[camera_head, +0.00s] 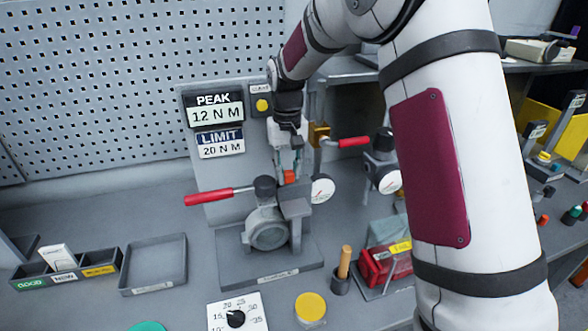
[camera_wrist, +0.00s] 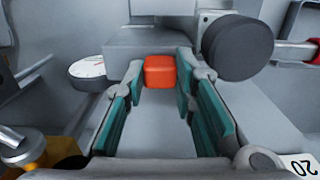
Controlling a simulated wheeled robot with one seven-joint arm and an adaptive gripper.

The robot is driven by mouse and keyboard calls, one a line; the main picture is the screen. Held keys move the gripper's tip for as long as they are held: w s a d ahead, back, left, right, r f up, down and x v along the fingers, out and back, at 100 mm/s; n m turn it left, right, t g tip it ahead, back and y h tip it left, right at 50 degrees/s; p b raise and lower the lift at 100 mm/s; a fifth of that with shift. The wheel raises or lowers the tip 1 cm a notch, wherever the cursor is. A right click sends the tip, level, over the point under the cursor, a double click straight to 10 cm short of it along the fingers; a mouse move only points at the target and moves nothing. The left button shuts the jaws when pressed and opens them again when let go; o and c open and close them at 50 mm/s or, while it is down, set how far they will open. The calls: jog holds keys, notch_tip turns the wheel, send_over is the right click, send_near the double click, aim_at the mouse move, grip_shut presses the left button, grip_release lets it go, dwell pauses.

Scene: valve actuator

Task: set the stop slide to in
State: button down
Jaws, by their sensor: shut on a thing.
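The stop slide's orange-red block (camera_head: 290,176) sits on the valve actuator, on the grey bracket right of the valve's dark hub. It also shows in the wrist view (camera_wrist: 159,72), at the far end between my fingers. My gripper (camera_head: 288,160) reaches down from above and is shut on the orange block, a teal-padded finger on each side. The fingertips in the wrist view (camera_wrist: 160,80) flank the block closely. No label for the slide's in or out position is readable.
A red-handled lever (camera_head: 210,196) extends left from the valve; another red handle (camera_head: 354,142) lies right of my gripper. A white gauge (camera_head: 322,188) stands close beside it. A sign panel reads PEAK 12 N M (camera_head: 214,110). An empty grey tray (camera_head: 153,265) is at left.

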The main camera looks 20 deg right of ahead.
jog(key=c, duration=1.3)
grip_release()
jog(key=shift+d, duration=0.1)
